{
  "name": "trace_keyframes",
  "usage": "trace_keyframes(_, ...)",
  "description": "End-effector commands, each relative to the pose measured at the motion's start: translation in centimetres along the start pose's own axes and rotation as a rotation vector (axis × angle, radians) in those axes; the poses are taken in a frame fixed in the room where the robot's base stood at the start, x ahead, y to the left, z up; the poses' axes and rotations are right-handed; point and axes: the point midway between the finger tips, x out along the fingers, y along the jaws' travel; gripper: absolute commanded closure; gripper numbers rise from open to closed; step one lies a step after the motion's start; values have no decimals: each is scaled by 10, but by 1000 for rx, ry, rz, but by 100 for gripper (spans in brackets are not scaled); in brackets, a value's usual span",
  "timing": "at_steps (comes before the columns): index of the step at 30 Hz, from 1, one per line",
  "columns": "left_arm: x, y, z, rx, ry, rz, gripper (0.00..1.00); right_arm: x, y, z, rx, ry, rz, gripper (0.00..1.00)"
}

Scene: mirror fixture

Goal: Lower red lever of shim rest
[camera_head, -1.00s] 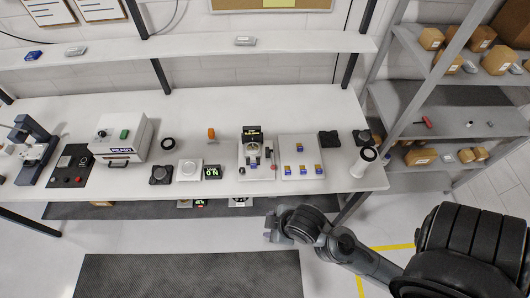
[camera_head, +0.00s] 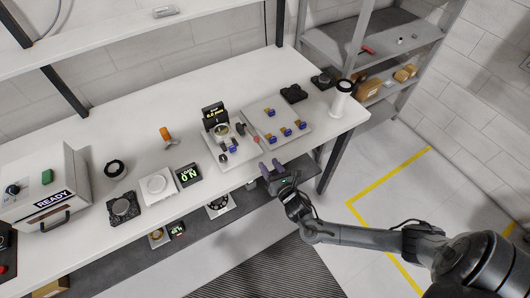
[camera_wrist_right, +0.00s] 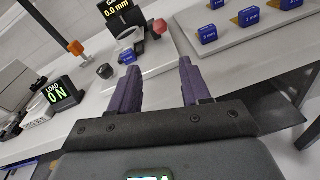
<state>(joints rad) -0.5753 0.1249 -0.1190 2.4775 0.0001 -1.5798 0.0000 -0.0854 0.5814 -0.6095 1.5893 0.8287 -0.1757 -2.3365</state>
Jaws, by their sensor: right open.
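The fixture plate (camera_head: 213,157) lies near the bench's front edge, with a black gap display (camera_head: 214,116) reading 0.0 mm standing at its back. A small red knob, apparently the end of the red lever (camera_head: 257,139), is at the plate's right side; it also shows in the right wrist view (camera_wrist_right: 160,27), beyond my fingers. My right gripper (camera_head: 276,170) is just off the bench's front edge, in front of the plate. Its two purple fingers are spread with nothing between them (camera_wrist_right: 160,85). It is apart from the red knob. My left gripper is out of view.
A tray (camera_head: 262,132) with several blue shim blocks lies right of the fixture. A white post (camera_head: 342,99) stands at the right corner.

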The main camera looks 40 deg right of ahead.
Motion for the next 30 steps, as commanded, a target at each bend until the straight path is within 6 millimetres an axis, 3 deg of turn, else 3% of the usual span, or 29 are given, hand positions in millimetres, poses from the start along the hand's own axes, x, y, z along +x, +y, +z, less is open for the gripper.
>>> trace_keyframes(1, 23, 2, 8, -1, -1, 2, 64, 14, -6, -12, -23, -21, 9, 53)
trace_keyframes(7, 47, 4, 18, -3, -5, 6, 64, 40, -6, -2, -47, -78, 34, 53)
trace_keyframes(17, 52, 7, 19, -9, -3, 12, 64, 68, -2, 8, -41, -100, 38, 53)
trace_keyframes(30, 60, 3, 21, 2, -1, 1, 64, 135, 1, 13, -41, -97, 38, 53)
